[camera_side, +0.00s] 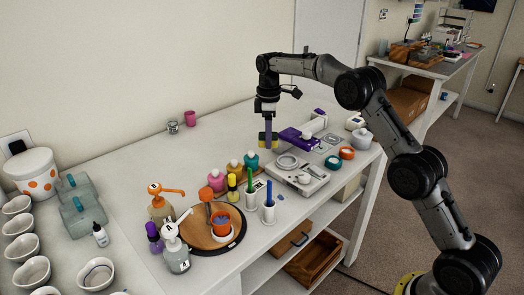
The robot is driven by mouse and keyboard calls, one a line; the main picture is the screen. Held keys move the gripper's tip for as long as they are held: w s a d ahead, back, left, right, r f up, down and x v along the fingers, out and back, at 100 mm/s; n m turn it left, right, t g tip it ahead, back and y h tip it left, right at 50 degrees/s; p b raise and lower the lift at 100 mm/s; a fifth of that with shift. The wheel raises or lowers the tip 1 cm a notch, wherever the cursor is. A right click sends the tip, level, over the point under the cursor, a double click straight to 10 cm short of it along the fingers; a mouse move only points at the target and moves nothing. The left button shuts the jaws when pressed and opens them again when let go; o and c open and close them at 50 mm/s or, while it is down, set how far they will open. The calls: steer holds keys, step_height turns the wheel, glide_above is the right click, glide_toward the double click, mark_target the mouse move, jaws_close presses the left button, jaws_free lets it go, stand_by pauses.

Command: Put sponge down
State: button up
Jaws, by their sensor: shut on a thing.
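My gripper (267,136) points straight down over the back middle of the white table. It is shut on the sponge (262,138), a small piece with yellow and dark parts showing between and beside the fingers. The sponge is low, close to the table top, just left of a purple box. I cannot tell whether it touches the table. The fingers hide part of the sponge.
The purple box (296,138) and a white scale (298,176) stand close on the right. Pink, orange and teal bottles (235,170) stand in front. A round wooden board (212,232) holds an orange cup.

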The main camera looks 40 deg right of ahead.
steer(key=w+f, duration=0.3)
steer(key=f, duration=0.1)
steer(key=shift+w+d, duration=0.1)
steer(key=shift+d, duration=0.15)
steer(key=shift+f, duration=1.5)
steer(key=shift+f, duration=0.2)
steer(key=o, duration=1.2)
steer(key=shift+r, duration=0.15)
